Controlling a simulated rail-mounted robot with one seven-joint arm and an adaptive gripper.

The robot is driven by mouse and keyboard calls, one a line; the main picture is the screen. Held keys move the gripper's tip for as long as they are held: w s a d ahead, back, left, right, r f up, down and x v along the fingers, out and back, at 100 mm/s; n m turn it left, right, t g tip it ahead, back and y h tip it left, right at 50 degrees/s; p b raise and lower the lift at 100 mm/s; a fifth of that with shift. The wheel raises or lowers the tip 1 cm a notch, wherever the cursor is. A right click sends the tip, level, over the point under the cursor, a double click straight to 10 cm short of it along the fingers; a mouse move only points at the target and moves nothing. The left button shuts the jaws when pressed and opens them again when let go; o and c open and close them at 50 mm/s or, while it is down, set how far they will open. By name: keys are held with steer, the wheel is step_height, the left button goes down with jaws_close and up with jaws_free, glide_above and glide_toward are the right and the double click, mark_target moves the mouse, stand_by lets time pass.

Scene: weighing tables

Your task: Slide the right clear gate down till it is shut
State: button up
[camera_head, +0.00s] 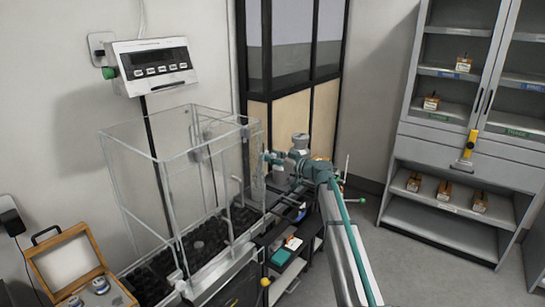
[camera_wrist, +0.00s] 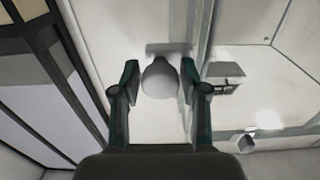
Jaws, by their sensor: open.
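The clear weighing enclosure (camera_head: 160,140) stands on a dark base at the left of the head view. Its right clear gate (camera_head: 254,150) is on the side facing my arm; how high it sits I cannot tell. My gripper (camera_head: 268,157) is beside that right side, near its upper half. In the wrist view my gripper (camera_wrist: 158,78) is open, with one finger on either side of a pale rounded knob (camera_wrist: 160,80). The fingers appear apart from the knob, and their contact is not clear. A clear panel edge (camera_wrist: 202,50) runs close to the right finger.
A scale display (camera_head: 150,65) stands on a post above the enclosure. An open wooden case (camera_head: 65,262) is at the lower left. A grey cabinet (camera_head: 455,165) stands at the right, with open floor before it. A dark framed partition (camera_head: 290,90) is behind my gripper.

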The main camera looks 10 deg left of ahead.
jaws_close()
steer(key=shift+f, duration=0.1)
step_height(320, 180, down, 25)
steer(key=b, duration=2.9)
steer(key=shift+f+b, duration=0.15)
steer(key=shift+b, duration=0.15)
steer(key=shift+s, duration=0.1)
jaws_free()
steer(key=shift+f, duration=0.15)
